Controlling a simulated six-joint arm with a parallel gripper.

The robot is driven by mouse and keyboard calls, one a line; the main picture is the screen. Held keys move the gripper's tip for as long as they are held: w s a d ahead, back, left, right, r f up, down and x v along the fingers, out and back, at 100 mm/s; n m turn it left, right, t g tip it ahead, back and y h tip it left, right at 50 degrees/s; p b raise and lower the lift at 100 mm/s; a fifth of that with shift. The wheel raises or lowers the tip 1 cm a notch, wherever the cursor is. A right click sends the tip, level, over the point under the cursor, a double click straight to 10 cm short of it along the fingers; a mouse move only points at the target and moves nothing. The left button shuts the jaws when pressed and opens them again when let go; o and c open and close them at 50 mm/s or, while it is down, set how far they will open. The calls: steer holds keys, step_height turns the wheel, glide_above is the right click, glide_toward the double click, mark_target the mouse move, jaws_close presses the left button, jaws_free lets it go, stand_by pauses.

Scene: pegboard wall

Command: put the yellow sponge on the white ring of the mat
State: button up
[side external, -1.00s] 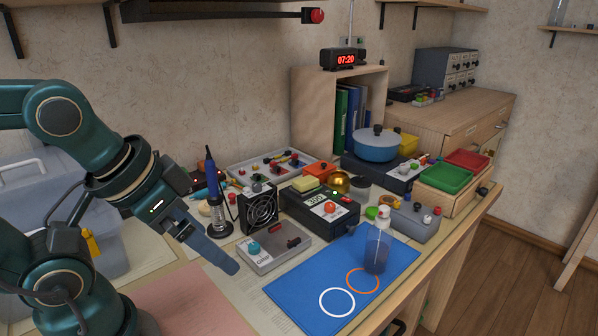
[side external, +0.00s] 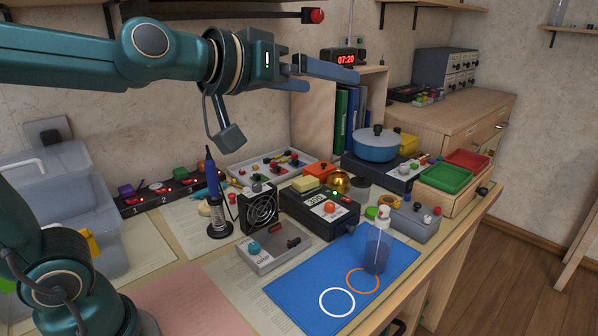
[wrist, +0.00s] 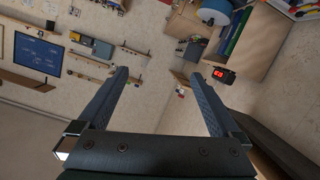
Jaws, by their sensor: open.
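A yellow block that looks like the sponge (side external: 306,184) rests at the back left of the black box with a display (side external: 322,210). The blue mat (side external: 298,287) lies at the front of the bench with a white ring (side external: 321,302) and an orange ring (side external: 363,269) marked on it. The white ring is empty. My gripper (side external: 333,80) is open and empty, high above the bench and pointing right toward the clock. In the wrist view, its two fingers (wrist: 158,75) are apart with nothing between them; neither sponge nor mat shows there.
A clear bottle (side external: 376,249) stands on the mat by the orange ring. A soldering iron in its stand (side external: 217,205), a fan (side external: 261,207) and a grey box (side external: 270,250) crowd the bench left of the black box. The digital clock (side external: 343,58) sits on the shelf near my fingers.

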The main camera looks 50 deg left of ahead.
steer(key=w+a+r+n+t+y, duration=0.1)
steer(key=w+a+r+n+y, duration=0.1)
steer(key=w+a+n+y, duration=0.3)
steer(key=n+g+y, duration=0.5)
steer(key=g+y, duration=0.1)
steer(key=y, duration=0.3)
glide_above(307, 184)
steer(key=d, duration=0.2)
step_height(307, 184, down, 17)
steer(key=shift+m+g, duration=0.7)
steer(key=shift+m, duration=0.1)
steer(key=f, duration=0.4)
steer(key=s+f, duration=0.1)
steer(key=f, duration=0.7)
steer(key=shift+s+d, duration=0.1)
steer(key=shift+s, duration=0.2)
steer(key=shift+w+f, duration=0.1)
steer(key=shift+f, duration=0.15)
steer(key=shift+x, duration=2.4)
steer(key=shift+r, duration=0.1)
steer(key=c, duration=1.2)
steer(key=shift+c, duration=0.2)
